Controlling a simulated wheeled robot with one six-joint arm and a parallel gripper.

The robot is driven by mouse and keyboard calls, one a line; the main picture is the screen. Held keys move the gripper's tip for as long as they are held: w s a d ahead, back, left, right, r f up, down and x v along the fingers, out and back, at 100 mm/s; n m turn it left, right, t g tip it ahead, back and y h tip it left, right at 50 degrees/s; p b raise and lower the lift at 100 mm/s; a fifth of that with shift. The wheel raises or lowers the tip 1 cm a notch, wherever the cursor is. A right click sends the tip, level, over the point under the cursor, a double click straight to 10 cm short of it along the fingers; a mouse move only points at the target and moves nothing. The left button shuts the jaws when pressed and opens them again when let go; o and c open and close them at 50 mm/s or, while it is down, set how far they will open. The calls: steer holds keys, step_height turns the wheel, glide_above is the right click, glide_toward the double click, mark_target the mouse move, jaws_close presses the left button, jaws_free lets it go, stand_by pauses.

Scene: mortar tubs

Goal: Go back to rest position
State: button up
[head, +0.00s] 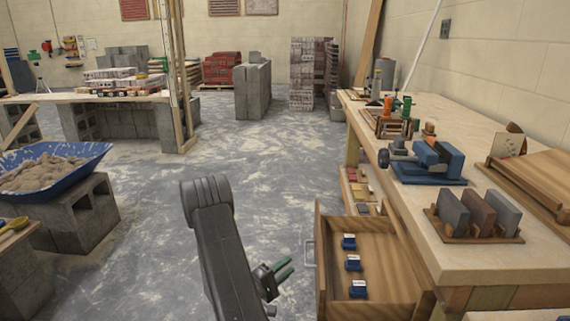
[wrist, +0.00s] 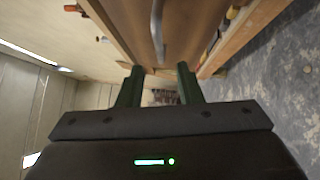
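My gripper (head: 287,266) is in the lower middle of the head view, just left of the open drawer's front. Its two green fingers point right, toward the drawer's grey handle (head: 309,252). In the wrist view my gripper (wrist: 159,75) has its fingers apart with nothing between them. A grey curved bar, which looks like the handle (wrist: 157,32), lies beyond the fingertips and apart from them. The wooden drawer (head: 319,225) is pulled out from under the workbench. Several small blue items with white tops, such as this blue item (head: 353,263), lie in it.
The workbench (head: 440,240) along the right carries a blue vise (head: 432,160), a brick rack and a tool holder. A blue tub of mortar (head: 82,163) sits on concrete blocks at left. The grey floor (head: 255,165) between them is open.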

mark_target(306, 250)
steer(key=b+x, duration=0.1)
steer(key=x, duration=0.8)
steer(key=shift+b, duration=0.3)
steer(key=shift+d, duration=0.2)
